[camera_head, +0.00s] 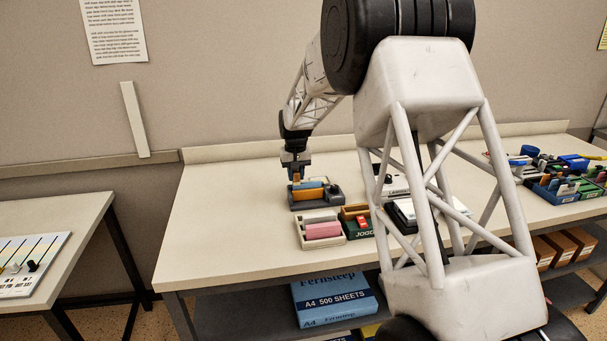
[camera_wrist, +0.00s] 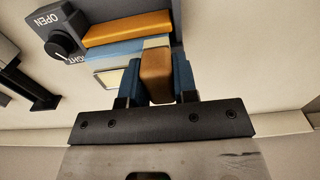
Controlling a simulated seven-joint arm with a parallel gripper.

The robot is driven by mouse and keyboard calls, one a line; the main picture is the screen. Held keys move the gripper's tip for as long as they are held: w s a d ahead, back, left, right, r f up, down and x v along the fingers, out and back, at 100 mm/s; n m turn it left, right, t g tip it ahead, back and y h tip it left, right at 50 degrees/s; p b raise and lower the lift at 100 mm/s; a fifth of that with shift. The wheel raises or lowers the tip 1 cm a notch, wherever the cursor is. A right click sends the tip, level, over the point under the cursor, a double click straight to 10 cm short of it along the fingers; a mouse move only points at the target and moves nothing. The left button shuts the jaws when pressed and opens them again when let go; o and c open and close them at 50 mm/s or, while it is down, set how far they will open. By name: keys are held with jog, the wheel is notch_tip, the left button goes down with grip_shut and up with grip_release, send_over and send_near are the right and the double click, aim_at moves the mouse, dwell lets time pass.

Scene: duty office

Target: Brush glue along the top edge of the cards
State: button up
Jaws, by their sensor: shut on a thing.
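My gripper (camera_head: 297,178) points down over a dark grey clamp-like device at the back left of the table. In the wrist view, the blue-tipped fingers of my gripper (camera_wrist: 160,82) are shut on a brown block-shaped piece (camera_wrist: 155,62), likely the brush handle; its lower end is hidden. The grey device (camera_wrist: 62,22) has a black dial (camera_wrist: 64,44) beside the word OPEN. An orange bar (camera_wrist: 128,28) and a light blue block (camera_wrist: 128,49) lie along it, just beyond the fingers. I cannot tell which part is the cards, nor whether the held piece touches them.
A cream tray (camera_head: 303,239) with pink and grey blocks and a green tray (camera_head: 353,231) stand in front of the device. A blue and green organiser (camera_head: 560,197) stands at the far right. The table's left end (camera_head: 225,220) is clear.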

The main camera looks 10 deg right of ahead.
jog(key=shift+a+r, duration=0.2)
jog(key=shift+a, duration=0.75)
notch_tip(320, 180, up, 8)
jog(key=shift+f, duration=0.15)
jog(key=w+d+f, duration=0.3)
jog(key=w+f, duration=0.1)
jog(key=w, duration=0.4)
jog(key=shift+w+d+f, duration=0.15)
jog(key=shift+w+f, duration=0.05)
jog(key=shift+f, duration=0.05)
dwell(0.3)
jog(key=shift+f, duration=0.1)
jog(key=shift+f, duration=2.4)
